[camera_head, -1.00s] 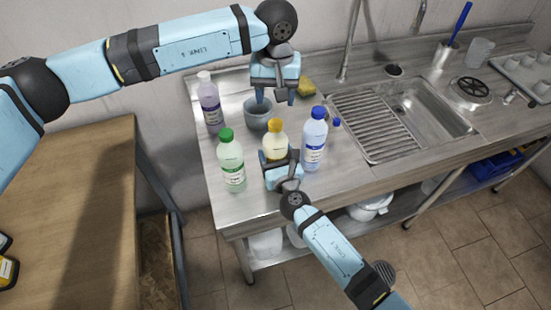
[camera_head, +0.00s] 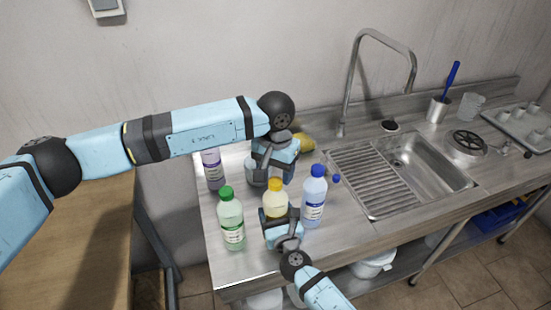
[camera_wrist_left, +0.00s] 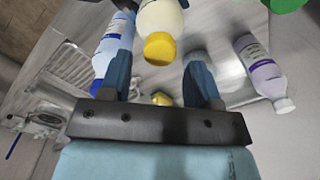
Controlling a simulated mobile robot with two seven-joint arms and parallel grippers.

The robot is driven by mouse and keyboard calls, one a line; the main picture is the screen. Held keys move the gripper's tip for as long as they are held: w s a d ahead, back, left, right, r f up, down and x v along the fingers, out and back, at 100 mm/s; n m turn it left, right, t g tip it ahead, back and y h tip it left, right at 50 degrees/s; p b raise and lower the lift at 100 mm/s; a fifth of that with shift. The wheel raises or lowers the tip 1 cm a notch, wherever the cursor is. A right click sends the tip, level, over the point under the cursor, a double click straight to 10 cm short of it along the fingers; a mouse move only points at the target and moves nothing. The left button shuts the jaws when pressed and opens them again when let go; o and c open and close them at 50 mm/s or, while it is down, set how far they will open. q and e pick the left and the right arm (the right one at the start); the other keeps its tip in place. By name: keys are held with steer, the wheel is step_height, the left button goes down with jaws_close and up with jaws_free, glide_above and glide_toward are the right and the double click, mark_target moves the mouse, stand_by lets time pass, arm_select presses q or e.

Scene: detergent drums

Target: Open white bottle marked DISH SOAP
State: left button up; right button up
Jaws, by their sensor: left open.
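A pale bottle with a yellow cap (camera_head: 275,185) stands on the steel counter; its label is not readable here. In the left wrist view the yellow cap (camera_wrist_left: 160,48) lies between my left fingers. My left gripper (camera_head: 272,172) is open, just above and behind the cap in the head view. My right gripper (camera_head: 281,217) is low at the front of the same bottle, with a finger at each side; whether it is closed on it cannot be told. The bottle's lower part is hidden by the right gripper.
A green-capped bottle (camera_head: 231,222) stands left, a blue-capped bottle (camera_head: 314,200) right, and a purple bottle (camera_head: 212,168) behind left. A grey cup (camera_head: 255,172) stands behind the yellow-capped bottle, partly hidden. A sink (camera_head: 425,168) with a tall tap (camera_head: 352,85) lies to the right.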

mark_target(275, 183)
arm_select(q)
steer(key=shift+f, duration=1.5)
steer(key=shift+c, duration=0.5)
